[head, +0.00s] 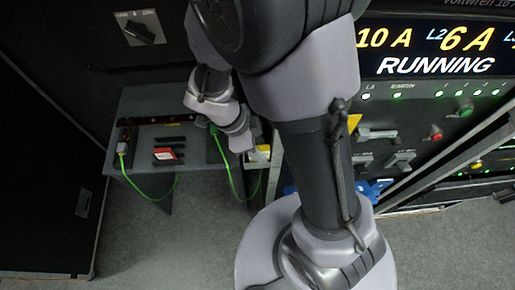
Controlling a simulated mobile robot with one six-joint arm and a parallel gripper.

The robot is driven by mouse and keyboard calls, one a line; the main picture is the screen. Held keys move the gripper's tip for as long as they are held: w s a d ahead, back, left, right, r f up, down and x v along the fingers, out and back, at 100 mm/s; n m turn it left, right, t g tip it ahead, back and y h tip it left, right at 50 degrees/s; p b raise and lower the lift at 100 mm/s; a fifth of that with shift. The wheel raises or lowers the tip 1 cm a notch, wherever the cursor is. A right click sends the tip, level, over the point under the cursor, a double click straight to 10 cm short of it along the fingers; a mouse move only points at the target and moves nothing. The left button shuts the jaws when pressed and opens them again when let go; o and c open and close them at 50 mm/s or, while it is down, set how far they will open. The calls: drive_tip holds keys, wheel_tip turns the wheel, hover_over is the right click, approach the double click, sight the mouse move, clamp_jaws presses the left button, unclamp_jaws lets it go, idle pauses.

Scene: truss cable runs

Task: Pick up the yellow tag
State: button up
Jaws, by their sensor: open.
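My gripper (240,138) is at the end of my light-grey wrist, over the right part of a small grey table. Its fingers are small and hard to make out, and I see nothing held in it. A small yellow patch (354,122) shows just right of my arm, in front of the control panel; my arm may hide part of it. A pale yellow and white piece (258,154) shows at the table's right end, just right of my gripper. I cannot tell which of these is the yellow tag.
The grey table (138,102) carries a red tag (168,154), dark holders and green cables (150,192) hanging over its front edge. A lit control panel (440,50) with switches stands at right. A blue piece (376,189) lies below it. Carpet in front is open.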

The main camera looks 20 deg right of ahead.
drive_tip(key=shift+d+f, duration=0.1)
drive_tip(key=shift+f, duration=0.2)
drive_tip(key=shift+s, duration=0.1)
clamp_jaws()
drive_tip(key=shift+r, duration=0.1)
